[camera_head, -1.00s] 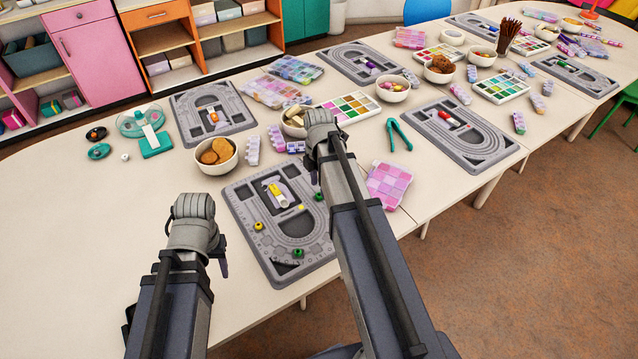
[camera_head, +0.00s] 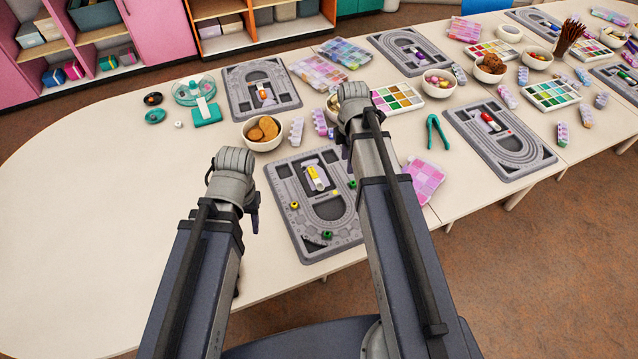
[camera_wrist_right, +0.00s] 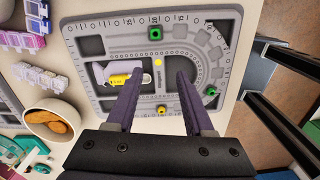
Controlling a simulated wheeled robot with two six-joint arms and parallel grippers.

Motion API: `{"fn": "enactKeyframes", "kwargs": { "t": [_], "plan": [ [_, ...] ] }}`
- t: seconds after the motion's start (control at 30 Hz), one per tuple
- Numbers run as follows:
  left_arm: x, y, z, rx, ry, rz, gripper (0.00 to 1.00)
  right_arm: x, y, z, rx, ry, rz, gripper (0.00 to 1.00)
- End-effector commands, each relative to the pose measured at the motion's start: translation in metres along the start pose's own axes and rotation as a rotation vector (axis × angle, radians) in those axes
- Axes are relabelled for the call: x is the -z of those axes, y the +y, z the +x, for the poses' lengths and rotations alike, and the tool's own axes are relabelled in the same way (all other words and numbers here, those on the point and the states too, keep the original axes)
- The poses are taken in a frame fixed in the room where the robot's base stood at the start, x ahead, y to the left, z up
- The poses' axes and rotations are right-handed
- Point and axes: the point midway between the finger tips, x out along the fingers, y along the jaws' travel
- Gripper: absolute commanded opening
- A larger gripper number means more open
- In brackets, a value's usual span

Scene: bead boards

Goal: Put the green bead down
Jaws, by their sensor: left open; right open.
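A grey bead board (camera_head: 274,178) lies on the table below my grippers, and it also shows in the right wrist view (camera_wrist_right: 90,22). One green bead (camera_head: 352,184) rests on its right side, also in the right wrist view (camera_wrist_right: 155,33). Another green bead (camera_head: 327,235) sits near its curved near end (camera_wrist_right: 211,90). My right gripper (camera_wrist_right: 160,74) is open and empty over the board; its fingers are mostly hidden in the head view. My left gripper (camera_head: 254,217) is open left of the board, with no bead seen in it.
Yellow beads (camera_head: 294,205) and a yellow-labelled tube (camera_head: 316,178) lie on the board. A cookie bowl (camera_head: 263,133), bead boxes (camera_head: 425,178) and green pliers (camera_head: 437,130) stand around it. The table at left is clear.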

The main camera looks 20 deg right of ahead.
Motion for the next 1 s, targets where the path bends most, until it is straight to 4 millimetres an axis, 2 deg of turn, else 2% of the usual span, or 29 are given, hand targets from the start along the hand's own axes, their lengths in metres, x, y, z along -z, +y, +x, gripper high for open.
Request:
{"fn": "enactKeyframes", "kwargs": {
  "t": [0.03, 0.2, 0.4, 0.5, 0.7, 1.0],
  "plan": [
    [0.000, 0.000, 0.000, 0.000, 0.000, 0.000, 0.50, 0.021, -0.013, 0.000, 0.004, -0.005, 0.071, 0.53],
    [0.000, 0.000, 0.000, 0.000, 0.000, 0.000, 0.50, 0.083, -0.048, -0.001, 0.008, -0.035, 0.409, 0.53],
    [0.000, 0.000, 0.000, 0.000, 0.000, 0.000, 0.50, 0.140, -0.094, -0.001, -0.008, -0.070, 0.799, 0.53],
    [0.000, 0.000, 0.000, 0.000, 0.000, 0.000, 0.50, 0.159, -0.113, -0.002, -0.021, -0.081, 0.961, 0.53],
    [0.000, 0.000, 0.000, 0.000, 0.000, 0.000, 0.50, 0.179, -0.136, -0.002, -0.043, -0.094, 1.166, 0.53],
    [0.000, 0.000, 0.000, 0.000, 0.000, 0.000, 0.50, 0.183, -0.140, -0.002, -0.049, -0.096, 1.222, 0.53]
  ]
}}
